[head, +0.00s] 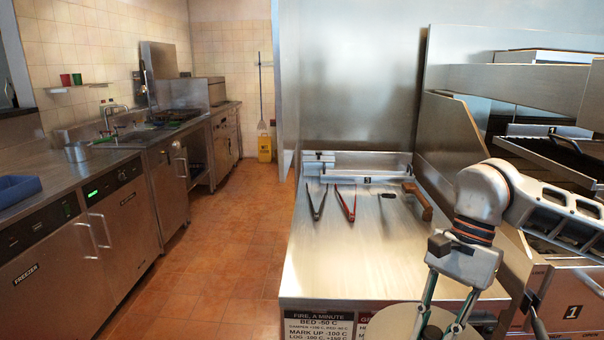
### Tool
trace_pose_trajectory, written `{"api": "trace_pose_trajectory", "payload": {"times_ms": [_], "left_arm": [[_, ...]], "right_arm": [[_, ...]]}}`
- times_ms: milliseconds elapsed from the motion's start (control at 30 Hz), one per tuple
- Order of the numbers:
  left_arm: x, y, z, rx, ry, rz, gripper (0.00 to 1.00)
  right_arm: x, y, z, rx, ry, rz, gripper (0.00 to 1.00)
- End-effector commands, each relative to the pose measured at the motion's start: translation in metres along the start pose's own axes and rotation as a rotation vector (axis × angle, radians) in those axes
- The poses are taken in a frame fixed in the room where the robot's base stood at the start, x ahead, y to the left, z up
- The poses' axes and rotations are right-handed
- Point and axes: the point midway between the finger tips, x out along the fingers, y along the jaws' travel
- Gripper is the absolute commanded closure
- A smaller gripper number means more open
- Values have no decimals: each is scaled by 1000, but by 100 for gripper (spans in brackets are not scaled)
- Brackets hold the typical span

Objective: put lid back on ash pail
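A round, pale cream disc (393,322), which looks like the ash pail's lid, shows at the bottom edge, in front of the steel counter. The frame cuts off its lower part. My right gripper (446,328) points down over the disc's right part, with its two fingers a little apart. Its fingertips are at the frame's bottom edge, so I cannot tell whether they hold a knob or handle. The ash pail itself is not clearly visible. My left gripper is not in view.
The grill (560,150) stands at right. A tiled aisle (215,270) is open at left, beside a freezer counter. A yellow sign (264,149) stands at the back.

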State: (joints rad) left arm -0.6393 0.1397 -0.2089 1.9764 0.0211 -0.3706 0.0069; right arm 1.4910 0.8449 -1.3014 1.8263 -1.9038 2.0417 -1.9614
Motion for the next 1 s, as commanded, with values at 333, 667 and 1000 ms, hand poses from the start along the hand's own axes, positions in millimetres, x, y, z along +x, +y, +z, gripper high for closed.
{"api": "trace_pose_trajectory", "payload": {"times_ms": [333, 667, 1000], "left_arm": [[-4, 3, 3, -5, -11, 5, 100], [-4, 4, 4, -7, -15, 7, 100], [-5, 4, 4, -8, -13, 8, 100]], "right_arm": [[39, 6, -31, -499, 3, 211, 100], [56, 14, -52, -764, 3, 316, 100], [82, 20, -60, -776, -4, 326, 100]]}}
